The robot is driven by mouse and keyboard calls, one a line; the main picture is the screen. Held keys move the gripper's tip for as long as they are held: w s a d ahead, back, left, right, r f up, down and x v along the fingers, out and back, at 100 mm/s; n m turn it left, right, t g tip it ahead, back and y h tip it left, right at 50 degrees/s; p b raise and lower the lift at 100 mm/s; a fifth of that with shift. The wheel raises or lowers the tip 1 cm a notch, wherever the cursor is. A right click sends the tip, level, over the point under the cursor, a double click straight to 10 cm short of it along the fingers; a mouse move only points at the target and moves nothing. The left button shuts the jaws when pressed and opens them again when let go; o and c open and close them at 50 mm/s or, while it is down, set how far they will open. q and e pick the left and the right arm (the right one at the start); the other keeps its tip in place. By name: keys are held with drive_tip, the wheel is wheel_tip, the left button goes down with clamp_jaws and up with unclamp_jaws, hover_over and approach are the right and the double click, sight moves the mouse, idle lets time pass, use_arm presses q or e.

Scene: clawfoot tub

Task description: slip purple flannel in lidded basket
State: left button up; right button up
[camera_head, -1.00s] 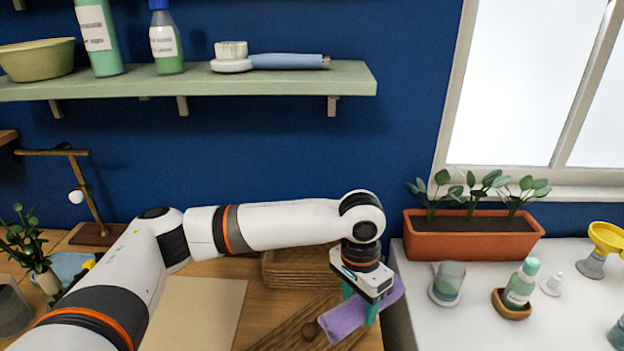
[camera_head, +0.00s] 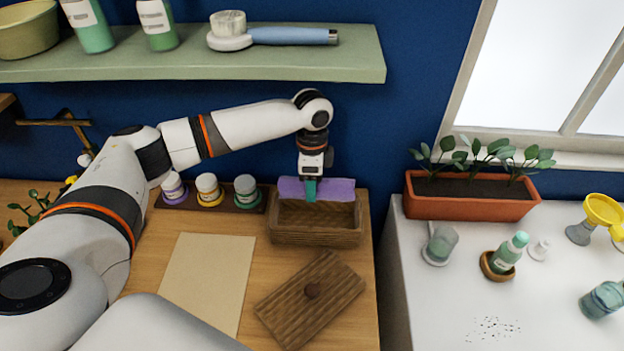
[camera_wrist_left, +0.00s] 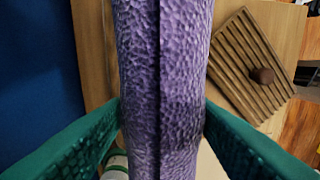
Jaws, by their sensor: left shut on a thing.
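My left gripper (camera_head: 311,190) is shut on the purple flannel (camera_head: 338,190) and holds it at the back edge of the open wooden basket (camera_head: 318,237). In the left wrist view the folded flannel (camera_wrist_left: 158,70) fills the space between the two green fingers. I cannot tell whether the flannel touches the basket. The basket's slatted wooden lid (camera_head: 285,300), with a round dark knob, lies on the table in front of it; it also shows in the left wrist view (camera_wrist_left: 240,60). My right gripper is not in view.
Several small jars stand in a dark rack (camera_head: 238,205) left of the basket. A beige mat (camera_head: 208,285) lies on the wooden table. A white counter (camera_head: 450,300) with bottles and a terracotta planter (camera_head: 465,208) is to the right. A green shelf (camera_head: 200,66) hangs above.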

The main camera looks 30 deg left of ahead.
use_arm(q)
drive_tip(key=shift+a+r+p, duration=0.1)
drive_tip(key=shift+p, duration=0.55)
drive_tip(key=shift+f+b, duration=0.45)
drive_tip(key=shift+f, duration=0.25)
wheel_tip(320, 180, down, 3)
drive_tip(key=shift+f+b, duration=0.15)
drive_tip(key=shift+b, duration=0.35)
drive_tip(key=shift+f+b, duration=0.55)
drive_tip(key=shift+f, duration=1.25)
drive_tip(key=o, duration=0.9)
drive_tip(key=shift+o, duration=1)
